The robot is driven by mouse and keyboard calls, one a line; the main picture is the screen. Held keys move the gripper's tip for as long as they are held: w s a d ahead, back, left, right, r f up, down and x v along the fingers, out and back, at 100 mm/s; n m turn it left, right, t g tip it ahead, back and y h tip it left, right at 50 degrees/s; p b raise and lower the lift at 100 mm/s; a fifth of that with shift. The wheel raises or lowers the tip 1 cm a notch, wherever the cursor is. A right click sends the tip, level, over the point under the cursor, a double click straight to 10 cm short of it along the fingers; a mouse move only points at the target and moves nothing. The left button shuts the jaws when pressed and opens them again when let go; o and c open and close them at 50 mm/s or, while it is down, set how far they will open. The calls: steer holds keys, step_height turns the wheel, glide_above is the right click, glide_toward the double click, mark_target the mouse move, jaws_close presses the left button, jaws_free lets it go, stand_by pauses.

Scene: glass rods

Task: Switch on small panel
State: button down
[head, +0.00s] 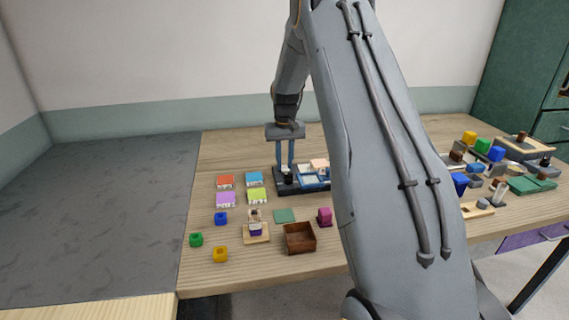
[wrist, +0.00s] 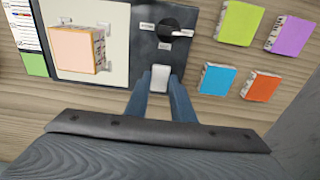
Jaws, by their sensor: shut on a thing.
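A dark panel (wrist: 118,80) lies on the table, with a pale square area (wrist: 112,18), a round black knob (wrist: 176,42) and small white labels. In the head view the panel (head: 288,188) is partly hidden by my arm. My gripper (wrist: 160,76) is shut on a small pale grey block-like piece (wrist: 160,79) at the panel's near edge in the wrist view. I cannot tell whether this piece is fixed to the panel. In the head view my gripper (head: 284,158) points down over the panel, close to the knob.
A pinkish cube (wrist: 80,50) sits on the pale area. Orange, blue, purple and green blocks (head: 257,195) stand left of the panel. A brown open box (head: 300,238) and small cubes lie nearer. A crowded group (head: 495,165) stands at right. The table's back left is clear.

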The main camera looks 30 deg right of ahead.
mark_target(284, 168)
steer(key=c, duration=1.5)
jaws_free()
steer(key=shift+s+a+r+b, duration=0.1)
steer(key=shift+r+b, duration=0.4)
steer(key=shift+r, duration=1.45)
steer(key=shift+s+a+r+b, duration=0.1)
steer(key=shift+r+b, duration=0.4)
steer(key=shift+r, duration=1.45)
